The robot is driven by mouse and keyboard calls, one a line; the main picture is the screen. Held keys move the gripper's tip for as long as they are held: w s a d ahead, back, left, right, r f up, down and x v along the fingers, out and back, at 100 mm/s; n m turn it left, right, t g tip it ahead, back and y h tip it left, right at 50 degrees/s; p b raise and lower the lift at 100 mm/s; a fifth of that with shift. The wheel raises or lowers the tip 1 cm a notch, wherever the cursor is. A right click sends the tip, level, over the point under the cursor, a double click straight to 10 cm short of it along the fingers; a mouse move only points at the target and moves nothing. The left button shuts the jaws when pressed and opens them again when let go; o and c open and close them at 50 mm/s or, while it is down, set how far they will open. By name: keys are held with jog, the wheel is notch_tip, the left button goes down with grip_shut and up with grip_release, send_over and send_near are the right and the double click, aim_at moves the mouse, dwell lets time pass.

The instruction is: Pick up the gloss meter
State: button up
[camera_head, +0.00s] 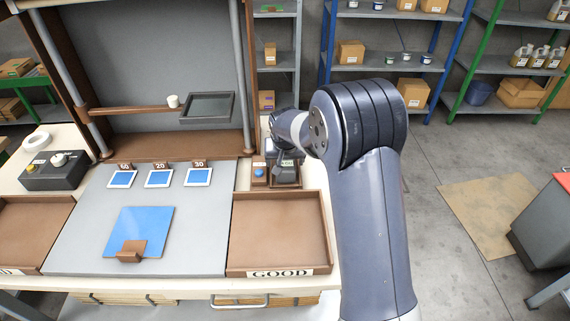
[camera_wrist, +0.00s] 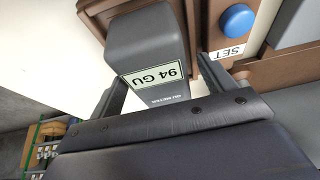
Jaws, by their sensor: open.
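The gloss meter (camera_wrist: 150,42) is a dark grey block with a pale display reading "94 GU", upside down in the wrist view. It sits in or on a brown wooden holder (camera_wrist: 97,10). My gripper (camera_wrist: 162,68) is open, with one finger on each side of the meter. I cannot tell whether the fingers touch it. In the head view, the gloss meter (camera_head: 289,166) shows small behind the right tray, partly hidden by my gripper (camera_head: 282,158).
A blue button (camera_wrist: 238,20) marked SET is beside the meter. The "GOOD" tray (camera_head: 278,235) is empty in front. A blue panel (camera_head: 140,230) with a brown block (camera_head: 131,250) lies on the grey board. A frame with a bar (camera_head: 130,109) stands behind.

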jog(key=shift+f+b, duration=0.25)
jog(key=shift+b, duration=0.1)
dwell(0.3)
jog(key=c, duration=0.9)
jog(key=shift+c, duration=0.7)
jog(key=shift+r, duration=0.15)
